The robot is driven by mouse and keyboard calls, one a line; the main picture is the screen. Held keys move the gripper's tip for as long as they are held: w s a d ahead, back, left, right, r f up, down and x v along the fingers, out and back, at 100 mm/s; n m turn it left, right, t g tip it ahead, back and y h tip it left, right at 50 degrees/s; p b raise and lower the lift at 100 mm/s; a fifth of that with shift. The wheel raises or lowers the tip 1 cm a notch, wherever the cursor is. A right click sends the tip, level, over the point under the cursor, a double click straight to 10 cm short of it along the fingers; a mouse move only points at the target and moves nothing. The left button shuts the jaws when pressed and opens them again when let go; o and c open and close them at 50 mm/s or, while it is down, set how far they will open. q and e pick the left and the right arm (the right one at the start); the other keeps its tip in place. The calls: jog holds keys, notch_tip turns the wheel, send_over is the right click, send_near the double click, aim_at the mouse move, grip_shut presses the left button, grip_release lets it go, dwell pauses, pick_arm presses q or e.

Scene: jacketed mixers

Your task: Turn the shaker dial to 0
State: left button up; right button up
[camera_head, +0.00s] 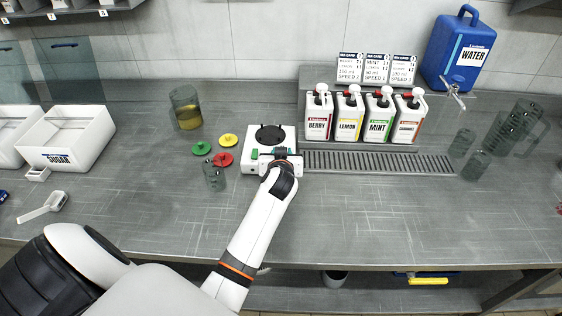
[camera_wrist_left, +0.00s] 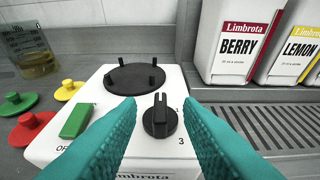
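The shaker (camera_head: 251,152) is a white box with a round black plate on top, standing on the grey bench. In the left wrist view its black dial (camera_wrist_left: 160,118) sits on the front right of the box, its raised grip pointing roughly away from me. A "3" is printed at the dial's lower right; I cannot read a 0. A green switch (camera_wrist_left: 76,121) is left of the dial. My left gripper (camera_wrist_left: 159,103) is open, its teal fingers on either side of the dial with visible gaps. In the head view the gripper hides the dial. My right gripper is not in view.
Red, yellow and green knobbed discs (camera_head: 222,159) and a clear glass (camera_head: 214,177) stand left of the shaker. A jug of yellow liquid (camera_head: 186,108) is behind them. Several labelled bottles (camera_head: 348,115) and a drain grate (camera_head: 380,162) are to the right.

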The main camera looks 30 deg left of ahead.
pick_arm(q)
jog(key=v, duration=0.8)
jog(key=shift+s+d, duration=0.15)
